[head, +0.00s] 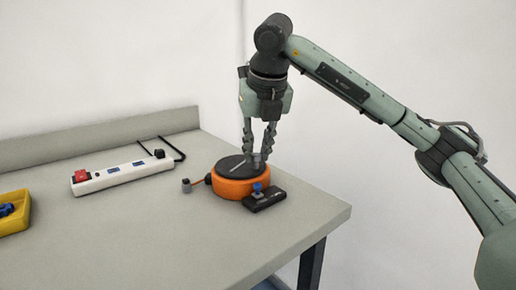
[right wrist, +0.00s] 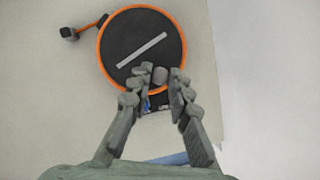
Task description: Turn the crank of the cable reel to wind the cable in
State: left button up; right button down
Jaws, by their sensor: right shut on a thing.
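The cable reel, an orange drum (head: 232,190) with a black top, stands on the table near its right end. In the right wrist view the reel (right wrist: 125,45) shows a pale grey bar lying slantwise across its top. My right gripper (head: 257,157) reaches down from above over the right part of the reel. In the right wrist view its fingers (right wrist: 160,78) are closed around a small grey crank knob (right wrist: 160,74) near the reel's edge. A short orange cable (head: 198,182) leads left from the reel to a grey end piece (head: 186,186). My left gripper is not in view.
A black block with a blue knob (head: 264,200) sits close in front of the reel. A white power strip (head: 122,174) with a red switch lies to the left. A yellow bin (head: 14,222) stands at the left edge. The table's front (head: 170,250) is clear.

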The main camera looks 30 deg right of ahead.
jog(key=c, duration=1.4)
grip_release()
jog(key=v, duration=1.2)
